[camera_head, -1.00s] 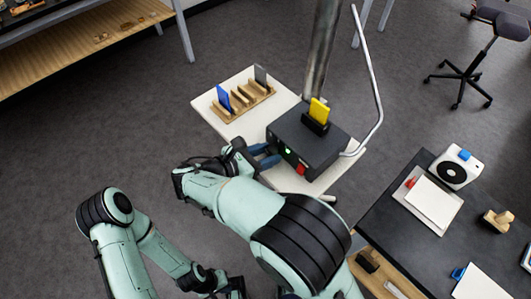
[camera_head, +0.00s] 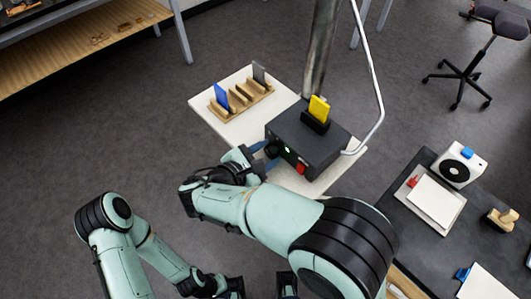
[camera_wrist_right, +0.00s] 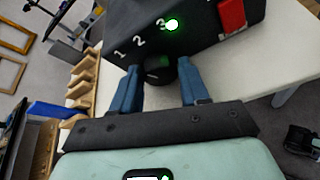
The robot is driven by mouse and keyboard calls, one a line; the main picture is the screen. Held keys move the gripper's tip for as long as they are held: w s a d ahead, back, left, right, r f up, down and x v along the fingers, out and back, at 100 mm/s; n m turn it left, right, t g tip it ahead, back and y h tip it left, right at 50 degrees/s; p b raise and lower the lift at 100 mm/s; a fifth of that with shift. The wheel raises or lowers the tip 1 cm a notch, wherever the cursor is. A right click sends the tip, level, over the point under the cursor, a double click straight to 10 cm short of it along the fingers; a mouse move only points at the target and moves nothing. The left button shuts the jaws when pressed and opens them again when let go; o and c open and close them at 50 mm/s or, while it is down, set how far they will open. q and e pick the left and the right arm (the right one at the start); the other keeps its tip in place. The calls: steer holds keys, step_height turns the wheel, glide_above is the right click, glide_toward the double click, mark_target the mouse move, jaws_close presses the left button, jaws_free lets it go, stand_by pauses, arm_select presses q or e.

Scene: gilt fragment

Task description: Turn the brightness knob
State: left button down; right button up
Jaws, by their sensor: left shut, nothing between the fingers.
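The dark box (camera_head: 325,153) stands on a white table, with a yellow card (camera_head: 318,109) upright in its top. Its black knob (camera_wrist_right: 160,69) is on the front face below the numbers 1, 2 and 3; a green light (camera_wrist_right: 172,24) glows by the 3. My right gripper (camera_wrist_right: 158,72) is open, its blue fingers on either side of the knob; I cannot tell whether they touch it. It also shows at the box front in the head view (camera_head: 264,156). My left gripper (camera_head: 238,287) is shut and empty, low in the head view, away from the box.
A red switch (camera_head: 301,168) sits right of the knob. A wooden rack (camera_head: 241,98) with blue and grey cards stands behind left on the white table (camera_head: 222,129). A bent metal rod and post rise by the box. A dark bench (camera_head: 421,214) with several items is right.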

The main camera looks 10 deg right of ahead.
steer(key=shift+o, duration=1.1)
